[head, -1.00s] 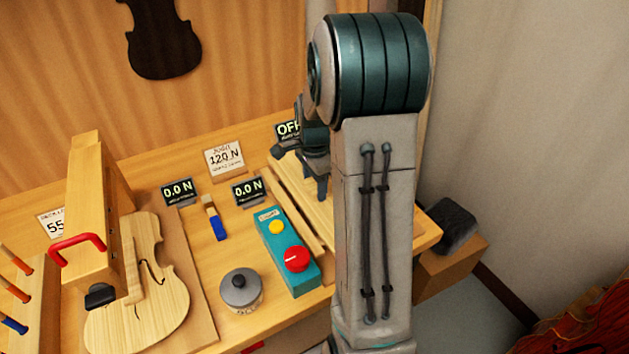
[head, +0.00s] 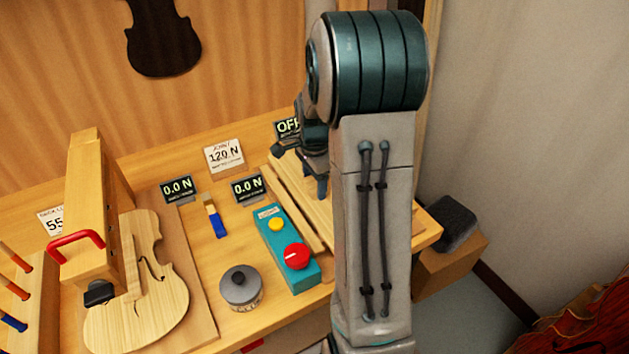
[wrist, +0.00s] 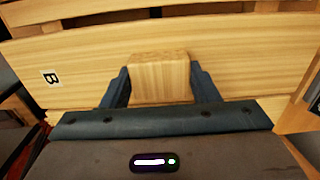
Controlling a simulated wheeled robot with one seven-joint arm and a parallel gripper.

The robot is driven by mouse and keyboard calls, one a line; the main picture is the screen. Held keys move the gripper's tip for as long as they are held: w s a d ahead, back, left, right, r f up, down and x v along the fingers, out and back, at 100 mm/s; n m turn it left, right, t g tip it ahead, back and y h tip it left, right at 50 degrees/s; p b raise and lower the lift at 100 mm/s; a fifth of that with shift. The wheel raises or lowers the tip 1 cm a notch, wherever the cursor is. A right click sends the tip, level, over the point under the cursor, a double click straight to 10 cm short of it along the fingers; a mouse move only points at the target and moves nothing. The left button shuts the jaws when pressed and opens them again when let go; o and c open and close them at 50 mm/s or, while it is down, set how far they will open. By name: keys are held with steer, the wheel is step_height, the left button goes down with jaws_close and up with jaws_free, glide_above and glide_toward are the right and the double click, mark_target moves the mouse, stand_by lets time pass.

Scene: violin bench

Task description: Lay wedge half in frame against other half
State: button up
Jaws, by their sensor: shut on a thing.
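In the wrist view my gripper (wrist: 160,78) is shut on a light wooden block (wrist: 158,82), with a dark finger on each side. The block stands against a wide pale wooden piece marked B (wrist: 90,70), which looks like the wedge half; the picture does not clearly show how the two join. In the head view my gripper (head: 322,186) is over the right end of the bench, partly hidden by my arm. Long wooden strips of the frame (head: 292,205) lie beside it. The other half cannot be told apart for certain.
A teal control box (head: 287,250) with yellow and red buttons stands left of the frame. A lidded jar (head: 241,288), a blue-handled brush (head: 215,218) and a violin plate (head: 150,300) under a wooden press lie further left. An OFF display (head: 287,128) stands behind my gripper.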

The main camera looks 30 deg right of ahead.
steer(key=shift+d, duration=0.55)
stand_by(0.9)
steer(key=o, duration=1.3)
steer(key=shift+d, duration=0.1)
steer(key=shift+c, duration=0.2)
step_height(320, 180, up, 14)
steer(key=s+a+f+n+t, duration=0.3)
steer(key=s+a+n, duration=1.2)
steer(key=s+n, duration=0.2)
steer(key=shift+s+n, duration=0.3)
steer(key=shift+s, duration=0.7)
